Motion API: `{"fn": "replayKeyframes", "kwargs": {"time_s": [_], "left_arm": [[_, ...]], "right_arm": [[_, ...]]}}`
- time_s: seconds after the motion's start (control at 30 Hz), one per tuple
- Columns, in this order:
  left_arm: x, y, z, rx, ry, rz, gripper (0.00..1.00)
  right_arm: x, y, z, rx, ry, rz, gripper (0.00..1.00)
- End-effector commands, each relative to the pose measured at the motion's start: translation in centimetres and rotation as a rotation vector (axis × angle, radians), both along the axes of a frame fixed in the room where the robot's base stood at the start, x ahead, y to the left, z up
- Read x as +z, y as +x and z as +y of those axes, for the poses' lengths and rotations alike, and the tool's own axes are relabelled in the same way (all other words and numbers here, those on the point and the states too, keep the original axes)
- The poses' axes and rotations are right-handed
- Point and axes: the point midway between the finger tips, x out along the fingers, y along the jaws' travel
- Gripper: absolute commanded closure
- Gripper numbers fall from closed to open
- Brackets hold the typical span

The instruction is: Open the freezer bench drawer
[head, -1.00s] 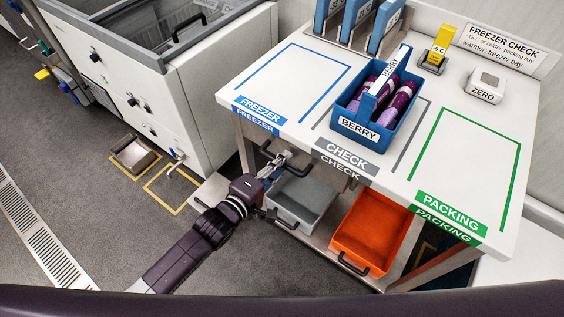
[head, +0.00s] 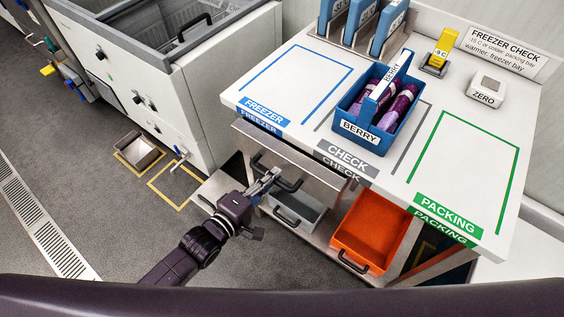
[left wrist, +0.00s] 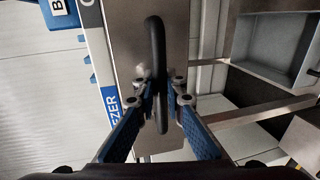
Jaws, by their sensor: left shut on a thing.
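The freezer bench drawer has a bare metal front (head: 298,158) under the bench top, below the FREEZER and CHECK labels. My left gripper (head: 268,180) is shut on the drawer's dark bar handle (head: 291,184). In the left wrist view the handle (left wrist: 157,50) runs upright between the blue-padded fingers (left wrist: 157,97), in front of the metal drawer front (left wrist: 130,60). My right gripper is not in view.
A blue BERRY crate (head: 362,139) with purple packs stands on the bench top (head: 440,115). A grey bin (head: 296,212) and an orange bin (head: 370,228) sit below. The freezer chest (head: 150,80) is at the left.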

Motion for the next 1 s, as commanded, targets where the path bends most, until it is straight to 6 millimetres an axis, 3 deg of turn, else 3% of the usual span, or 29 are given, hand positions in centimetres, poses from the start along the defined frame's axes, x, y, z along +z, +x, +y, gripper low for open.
{"fn": "replayKeyframes", "kwargs": {"time_s": [0.03, 0.2, 0.6, 0.8, 1.0], "left_arm": [[0.2, -1.3, 1.0, 0.001, 0.005, 0.009, 1.00], [0.1, -5.2, 3.8, 0.000, 0.007, 0.010, 1.00], [0.0, -13.9, 10.1, -0.001, 0.007, 0.006, 1.00], [0.0, -17.1, 12.4, -0.001, 0.004, 0.003, 1.00], [0.0, -19.1, 13.9, 0.000, 0.003, 0.001, 1.00]], "right_arm": [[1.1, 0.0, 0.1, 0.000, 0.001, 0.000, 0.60], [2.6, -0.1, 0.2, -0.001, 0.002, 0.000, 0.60], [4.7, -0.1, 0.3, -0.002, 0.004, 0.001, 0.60], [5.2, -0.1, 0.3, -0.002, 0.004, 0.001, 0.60], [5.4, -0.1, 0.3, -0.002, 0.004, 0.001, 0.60]]}}
